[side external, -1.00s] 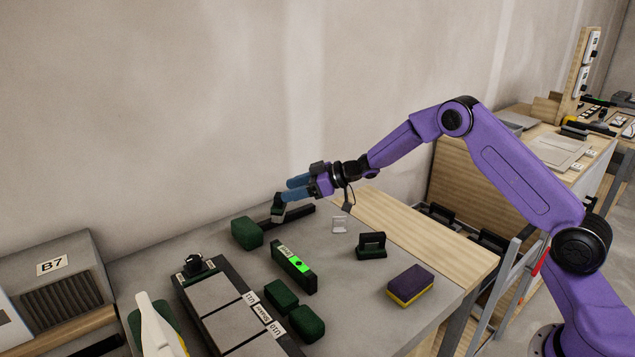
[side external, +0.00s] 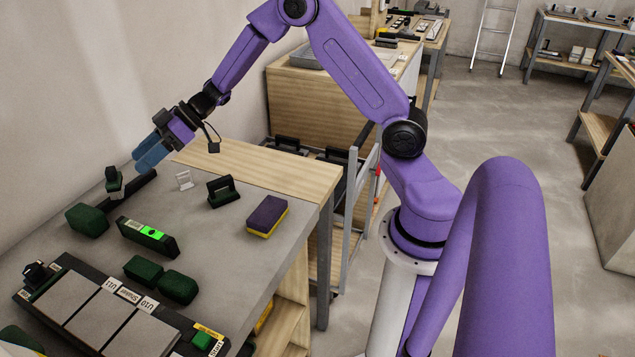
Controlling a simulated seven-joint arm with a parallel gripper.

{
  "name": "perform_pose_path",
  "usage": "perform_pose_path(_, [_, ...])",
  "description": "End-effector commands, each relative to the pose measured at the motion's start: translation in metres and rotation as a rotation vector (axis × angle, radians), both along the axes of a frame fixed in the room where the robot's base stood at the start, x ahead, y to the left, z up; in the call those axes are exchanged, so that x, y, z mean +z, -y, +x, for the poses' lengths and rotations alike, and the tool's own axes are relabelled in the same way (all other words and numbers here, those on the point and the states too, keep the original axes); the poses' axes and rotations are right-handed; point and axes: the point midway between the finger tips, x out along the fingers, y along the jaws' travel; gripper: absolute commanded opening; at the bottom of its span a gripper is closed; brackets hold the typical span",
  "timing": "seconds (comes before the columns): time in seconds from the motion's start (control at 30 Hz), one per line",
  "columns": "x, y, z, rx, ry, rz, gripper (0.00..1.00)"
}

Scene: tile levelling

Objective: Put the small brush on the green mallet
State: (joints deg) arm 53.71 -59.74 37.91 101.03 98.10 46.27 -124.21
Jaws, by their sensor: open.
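The green mallet has a dark green block head (side external: 87,220) and what looks like its black handle (side external: 142,185) running back and right beside the wall.
A level with a lit green display (side external: 148,236), two green blocks (side external: 143,268) and a tile tray (side external: 95,312) lie nearer. A black-handled float (side external: 222,190), a purple and yellow sponge (side external: 268,216) and a small clear piece (side external: 184,180) lie right. The wall is close behind.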

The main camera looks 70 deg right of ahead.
Motion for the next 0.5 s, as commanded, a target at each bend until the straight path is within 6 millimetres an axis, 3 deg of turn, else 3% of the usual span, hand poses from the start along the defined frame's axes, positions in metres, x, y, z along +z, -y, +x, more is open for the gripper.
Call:
perform_pose_path(0.03, [0.009, -0.026, -0.028, 0.075, -0.053, -0.008, 0.59])
perform_pose_path(0.1, [0.015, -0.055, -0.072, 0.167, -0.15, -0.031, 0.59])
perform_pose_path(0.2, [0.022, -0.082, -0.135, 0.277, -0.283, -0.096, 0.59])
perform_pose_path(0.33, [0.025, -0.095, -0.214, 0.378, -0.433, -0.23, 0.59])
perform_pose_path(0.5, [0.024, -0.079, -0.304, 0.434, -0.564, -0.461, 0.59])
